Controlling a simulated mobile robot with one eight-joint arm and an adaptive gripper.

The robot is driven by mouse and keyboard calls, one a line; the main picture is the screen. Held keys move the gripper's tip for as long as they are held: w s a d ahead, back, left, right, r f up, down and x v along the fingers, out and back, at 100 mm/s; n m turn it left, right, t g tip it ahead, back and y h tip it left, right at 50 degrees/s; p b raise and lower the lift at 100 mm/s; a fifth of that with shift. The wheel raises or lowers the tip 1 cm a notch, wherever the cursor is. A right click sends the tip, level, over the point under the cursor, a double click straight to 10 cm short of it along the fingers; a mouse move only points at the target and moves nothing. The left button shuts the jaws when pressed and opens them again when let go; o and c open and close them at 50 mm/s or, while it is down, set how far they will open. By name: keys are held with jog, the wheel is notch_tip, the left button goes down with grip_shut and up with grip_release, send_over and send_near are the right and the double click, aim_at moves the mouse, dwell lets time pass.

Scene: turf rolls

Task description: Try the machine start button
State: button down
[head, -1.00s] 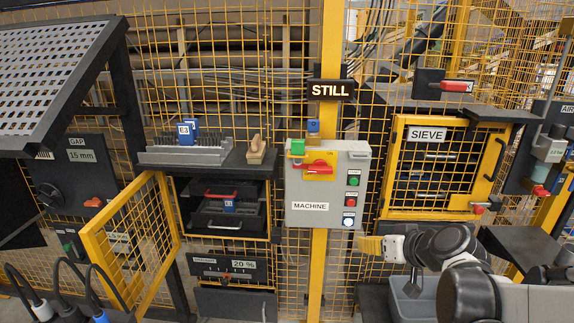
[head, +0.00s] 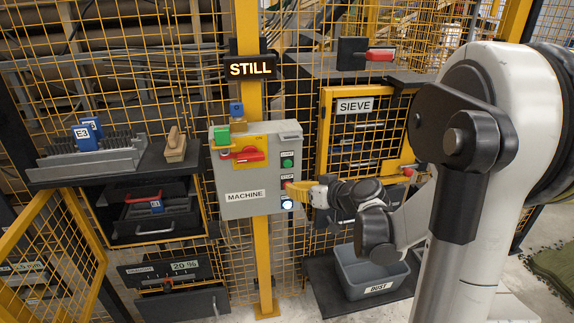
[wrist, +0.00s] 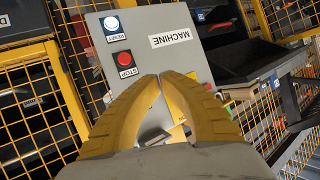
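The grey machine box (head: 245,208), labelled MACHINE, hangs on a yellow post. The green start button (head: 287,162) is at the top of its button column, uncovered in the head view. The stop button is mostly hidden by my gripper there but shows red in the wrist view (wrist: 122,59). The reset button (head: 287,204) below glows white, also in the wrist view (wrist: 112,24). My gripper (head: 290,190) is beside the stop button, below the start button; contact is unclear. Its yellow fingers (wrist: 159,77) look shut and empty in the wrist view, where the start button is hidden.
A lit STILL sign (head: 250,68) is above the box. A red switch handle (head: 243,155) on a yellow plate, with green (head: 222,136) and blue (head: 236,110) tags, is left of the buttons. The SIEVE cage (head: 354,105) and DUST bin (head: 372,275) are right.

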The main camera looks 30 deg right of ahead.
send_near(279, 168)
jog(key=shift+s+a+f+x, duration=0.1)
jog(key=shift+a+x, duration=0.05)
jog(key=shift+x, duration=0.65)
jog(key=shift+s+a+f+x, duration=0.1)
jog(key=shift+a+x, duration=0.05)
jog(key=shift+x, duration=0.7)
jog(key=shift+s+a+f+x, duration=0.1)
jog(key=shift+a+x, duration=0.05)
jog(key=shift+x, duration=0.65)
jog(key=shift+w, duration=0.25)
jog(key=shift+w+d, duration=0.15)
jog(key=shift+w, duration=0.1)
jog(key=shift+w+d, duration=0.1)
jog(key=shift+w, duration=0.3)
jog(key=shift+s, duration=0.15)
jog(key=shift+s+a, duration=0.25)
jog(key=shift+s, duration=0.45)
jog(key=s, duration=0.2)
jog(key=s+a, duration=0.1)
jog(key=s, duration=0.1)
jog(key=shift+s+a+b, duration=0.2)
jog(key=shift+s+b, duration=0.1)
jog(key=shift+s, duration=0.1)
